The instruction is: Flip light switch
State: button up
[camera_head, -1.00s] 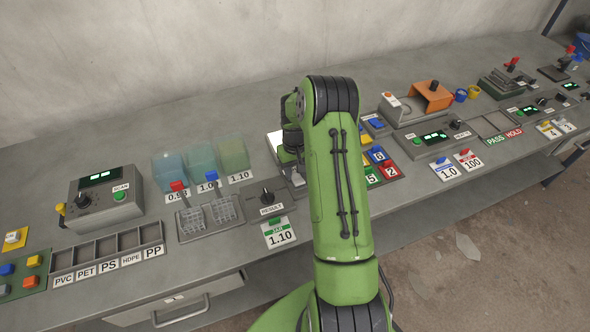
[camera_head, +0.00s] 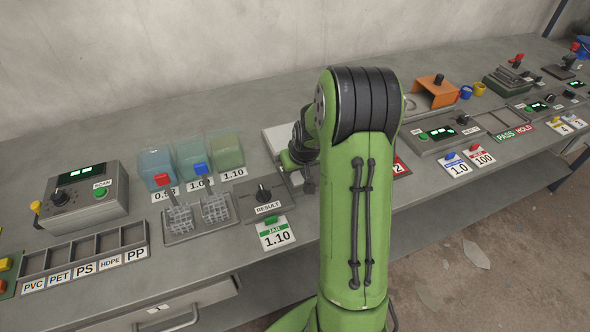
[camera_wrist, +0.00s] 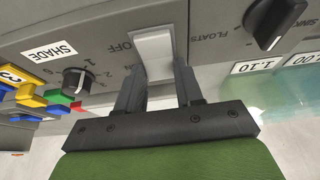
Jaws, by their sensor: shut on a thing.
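The light switch (camera_wrist: 153,46) is a white rocker on a grey panel in the wrist view, with the word OFF beside it. My gripper (camera_wrist: 158,75) has one dark finger at each side of the rocker's lower part and is shut on it. The fingers hide part of its edges. In the head view my green arm reaches down to the bench and hides the switch and the fingertips.
In the wrist view a SHADE knob (camera_wrist: 78,81) is at the left and a FLOATS/SINKS knob (camera_wrist: 274,20) at the upper right.

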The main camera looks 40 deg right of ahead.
jog(key=o, duration=1)
jog(key=shift+o, duration=0.2)
jog(key=p+v, duration=0.4)
jog(key=v, duration=1.1)
jog(key=shift+s+r, duration=0.15)
jog(key=shift+r, duration=0.2)
jog(key=shift+a+r, duration=0.1)
jog(key=shift+a, duration=0.05)
